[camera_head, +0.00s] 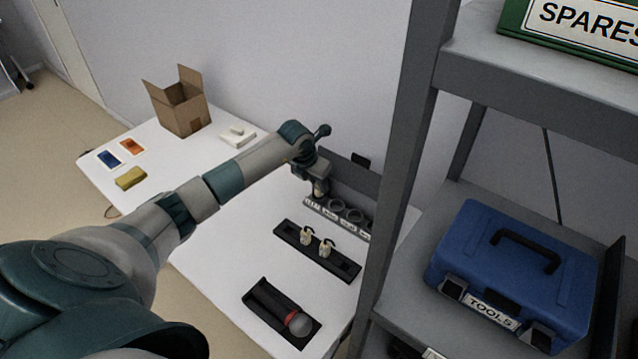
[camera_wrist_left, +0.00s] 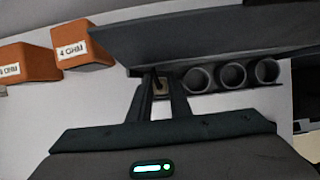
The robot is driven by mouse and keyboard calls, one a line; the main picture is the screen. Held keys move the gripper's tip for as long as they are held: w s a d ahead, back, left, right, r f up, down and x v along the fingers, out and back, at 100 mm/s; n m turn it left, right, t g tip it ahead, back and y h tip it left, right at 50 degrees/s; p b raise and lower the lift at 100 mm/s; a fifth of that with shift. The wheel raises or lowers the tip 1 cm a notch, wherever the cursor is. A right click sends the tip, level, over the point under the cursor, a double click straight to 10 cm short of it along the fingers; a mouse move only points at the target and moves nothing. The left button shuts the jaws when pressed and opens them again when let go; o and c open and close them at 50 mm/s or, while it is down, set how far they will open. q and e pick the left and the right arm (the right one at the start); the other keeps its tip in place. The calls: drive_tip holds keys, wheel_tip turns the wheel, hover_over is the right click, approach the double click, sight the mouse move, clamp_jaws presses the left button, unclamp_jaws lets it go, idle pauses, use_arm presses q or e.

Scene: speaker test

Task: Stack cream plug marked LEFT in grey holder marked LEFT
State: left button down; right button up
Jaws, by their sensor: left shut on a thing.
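My left gripper (camera_head: 319,190) is at the left end of the row of grey holders (camera_head: 337,206), over the label that seems to read LEFT (camera_head: 312,204). In the left wrist view its fingers (camera_wrist_left: 161,86) are shut on a small cream thing, likely the cream plug (camera_wrist_left: 160,88), mostly hidden by the fingers. I cannot tell whether the plug is inside the LEFT holder or above it. Three open round grey holders (camera_wrist_left: 232,75) show to the right of the fingers. Two other cream plugs (camera_head: 306,236) (camera_head: 326,248) stand in a black rack. My right gripper is not in view.
The black rack (camera_head: 345,268) and a tray with a microphone (camera_head: 297,322) lie nearer on the white table (camera_head: 215,250). A dark panel (camera_head: 350,180) stands behind the holders. A grey shelf with a blue toolbox (camera_head: 510,270) rises at right. Orange boxes (camera_wrist_left: 80,45) show in the wrist view.

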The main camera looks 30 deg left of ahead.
use_arm(q)
drive_tip(key=shift+f, duration=0.5)
drive_tip(key=shift+f+b, duration=0.35)
drive_tip(key=shift+f, duration=0.05)
drive_tip(key=c, duration=1.6)
unclamp_jaws()
drive_tip(key=shift+r, duration=0.1)
drive_tip(key=shift+c, duration=0.2)
